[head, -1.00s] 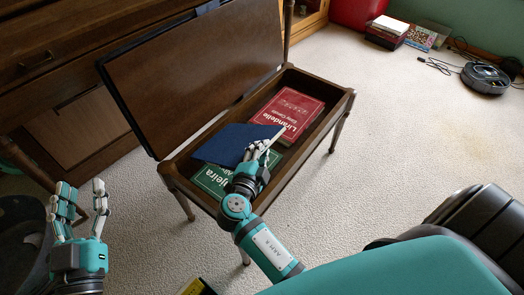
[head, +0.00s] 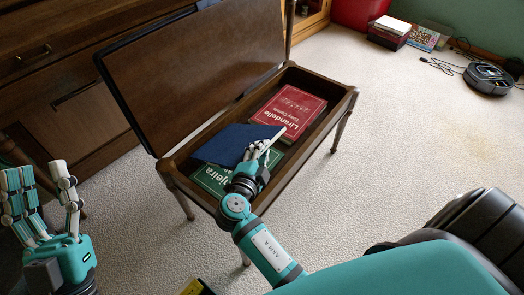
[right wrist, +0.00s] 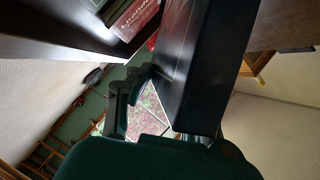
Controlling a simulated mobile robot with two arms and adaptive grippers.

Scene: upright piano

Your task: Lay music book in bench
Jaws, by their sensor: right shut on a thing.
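The wooden piano bench (head: 174,174) stands with its lid (head: 200,75) raised and its compartment open. A red book (head: 288,113) lies in the far part of the compartment, and a green book (head: 212,179) lies in the near part. My right gripper (head: 268,150) is shut on a dark blue music book (head: 232,143), which it holds tilted over the near part, partly covering the green book. The blue book fills much of the right wrist view (right wrist: 205,70). Its contact with the green book cannot be told. My left gripper (head: 45,205) is open and empty, left of the bench.
The wooden piano (head: 75,50) stands behind the bench. A stack of books (head: 388,32) and a robot vacuum (head: 487,77) are on the carpet at the far right. A dark item with yellow (head: 195,288) shows at the bottom edge.

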